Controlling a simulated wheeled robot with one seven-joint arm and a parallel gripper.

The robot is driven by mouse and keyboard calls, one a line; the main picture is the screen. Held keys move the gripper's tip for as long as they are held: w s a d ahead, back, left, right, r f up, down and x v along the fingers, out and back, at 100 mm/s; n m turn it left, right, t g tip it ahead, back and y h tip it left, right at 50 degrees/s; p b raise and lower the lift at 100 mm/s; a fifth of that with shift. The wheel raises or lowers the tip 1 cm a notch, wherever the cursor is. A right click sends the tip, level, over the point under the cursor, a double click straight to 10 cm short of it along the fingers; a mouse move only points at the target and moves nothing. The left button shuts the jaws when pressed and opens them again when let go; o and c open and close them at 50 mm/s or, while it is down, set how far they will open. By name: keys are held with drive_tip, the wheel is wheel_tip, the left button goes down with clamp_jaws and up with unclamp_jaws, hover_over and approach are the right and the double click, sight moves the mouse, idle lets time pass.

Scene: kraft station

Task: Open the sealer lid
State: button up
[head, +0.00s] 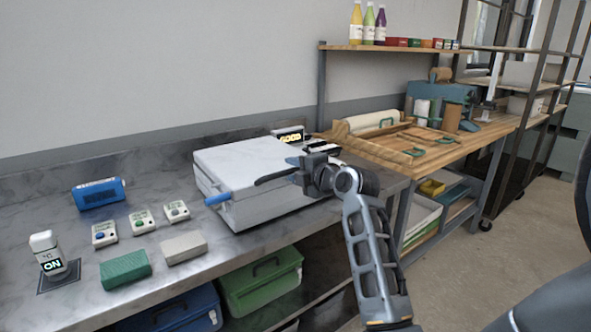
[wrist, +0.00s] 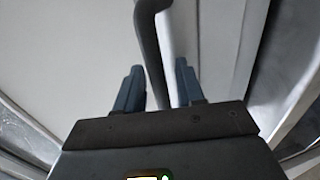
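The sealer (head: 262,208) is a white box on the grey bench, and its flat white lid (head: 240,160) looks shut. A dark curved bar handle (head: 272,179) shows at the lid's front edge, with my gripper (head: 296,172) at its right end. In the wrist view, the handle (wrist: 152,45) runs down between the two blue-grey fingers of my gripper (wrist: 158,88). The fingers stand apart, with a narrow gap visible on the right of the handle; contact on the left is unclear. The handle's lower end is hidden behind the gripper body. The white lid (wrist: 75,50) fills the left side.
A blue lever (head: 217,199) sticks out at the sealer's left front corner. Several small button boxes (head: 143,221), a green block (head: 125,269) and a grey block (head: 184,248) lie to the left. A lit display (head: 289,137) stands behind. A wooden bench (head: 375,152) is at right.

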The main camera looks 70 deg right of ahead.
drive_tip(key=shift+c, duration=0.3)
clamp_jaws()
idle(0.3)
